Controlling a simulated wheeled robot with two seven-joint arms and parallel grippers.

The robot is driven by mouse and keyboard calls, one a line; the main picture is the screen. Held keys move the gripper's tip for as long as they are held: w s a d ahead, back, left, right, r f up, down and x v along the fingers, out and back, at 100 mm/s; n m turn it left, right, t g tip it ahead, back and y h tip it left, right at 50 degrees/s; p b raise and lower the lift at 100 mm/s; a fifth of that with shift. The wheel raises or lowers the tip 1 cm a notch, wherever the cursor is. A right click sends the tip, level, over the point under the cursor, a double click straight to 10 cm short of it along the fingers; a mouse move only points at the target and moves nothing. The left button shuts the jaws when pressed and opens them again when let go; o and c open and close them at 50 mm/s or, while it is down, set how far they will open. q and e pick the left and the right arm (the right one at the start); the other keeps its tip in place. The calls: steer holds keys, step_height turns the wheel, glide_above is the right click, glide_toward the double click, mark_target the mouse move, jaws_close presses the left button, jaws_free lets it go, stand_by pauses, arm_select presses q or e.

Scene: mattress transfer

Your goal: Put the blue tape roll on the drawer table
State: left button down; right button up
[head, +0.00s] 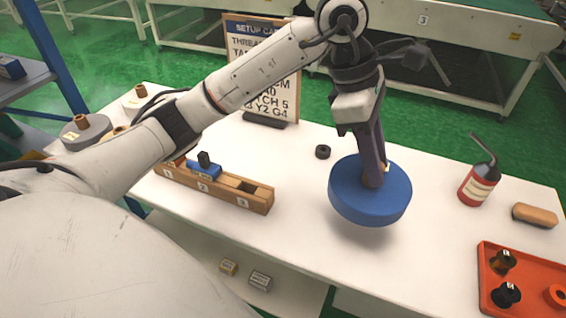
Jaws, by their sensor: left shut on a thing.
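A large blue tape roll (358,206) hangs from my left gripper (374,178) in the head view. The gripper points down, and its fingers are shut on the roll near its centre. The roll is roughly level and seems to be a little above the white table (300,225), with a soft shadow below it. The fingers partly hide the roll's middle. I cannot pick out a drawer in the table; a lower shelf (205,250) shows beneath the top. My right gripper is not in view.
A wooden block (225,192) with numbered slots holds a blue piece. A small black ring (323,152) and a sign (262,70) stand behind. At right are a red oil can (478,185), a tan brush-like block (535,215) and an orange tray (525,262) with spools.

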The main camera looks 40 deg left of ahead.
arm_select(q)
step_height(320, 180, down, 10)
steer(key=shift+f, duration=0.1)
stand_by(0.6)
steer(key=shift+f+b, duration=0.15)
steer(key=shift+b, duration=0.2)
steer(key=c, duration=1.5)
jaws_free()
steer(key=shift+o, duration=0.2)
